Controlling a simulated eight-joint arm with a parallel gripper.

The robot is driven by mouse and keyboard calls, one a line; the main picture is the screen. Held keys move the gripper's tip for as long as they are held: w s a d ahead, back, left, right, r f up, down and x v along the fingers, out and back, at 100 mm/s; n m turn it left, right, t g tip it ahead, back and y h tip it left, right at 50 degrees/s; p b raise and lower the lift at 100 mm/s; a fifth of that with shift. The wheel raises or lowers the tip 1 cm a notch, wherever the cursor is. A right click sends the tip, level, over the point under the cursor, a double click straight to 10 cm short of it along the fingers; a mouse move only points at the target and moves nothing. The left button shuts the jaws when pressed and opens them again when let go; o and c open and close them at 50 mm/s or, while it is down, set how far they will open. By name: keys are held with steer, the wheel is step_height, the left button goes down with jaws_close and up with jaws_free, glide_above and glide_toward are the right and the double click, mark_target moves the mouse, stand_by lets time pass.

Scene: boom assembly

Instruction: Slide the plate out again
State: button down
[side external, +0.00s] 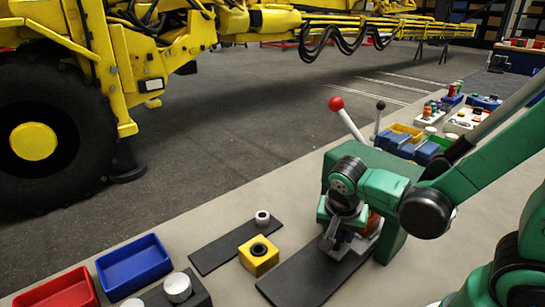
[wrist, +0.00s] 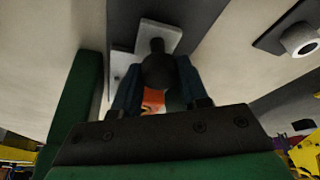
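The light grey metal plate (side external: 349,246) lies at the foot of the green press (side external: 392,213), above the dark strip on the bench. In the wrist view the plate (wrist: 172,36) carries a black knob (wrist: 158,66). My gripper (side external: 338,236) is low at the press front, over the plate. In the wrist view my gripper (wrist: 158,82) has one dark finger on each side of the knob, and both appear to touch it. An orange-red part (wrist: 152,101) shows behind the knob. The plate's far end is partly hidden by my gripper and the press.
A red-ball lever (side external: 337,104) rises from the press. A dark strip (side external: 310,277) runs toward the front left. A yellow block (side external: 259,256), a small grey ring (side external: 262,217), a blue bin (side external: 134,263) and a red bin (side external: 60,291) stand left. Several bins lie behind the press.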

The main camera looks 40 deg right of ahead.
steer(key=shift+w+a, duration=0.15)
steer(key=shift+a, duration=6.45)
steer(key=c, duration=0.6)
jaws_free()
steer(key=shift+o, duration=0.2)
step_height(320, 180, up, 8)
steer(key=shift+d, duration=0.1)
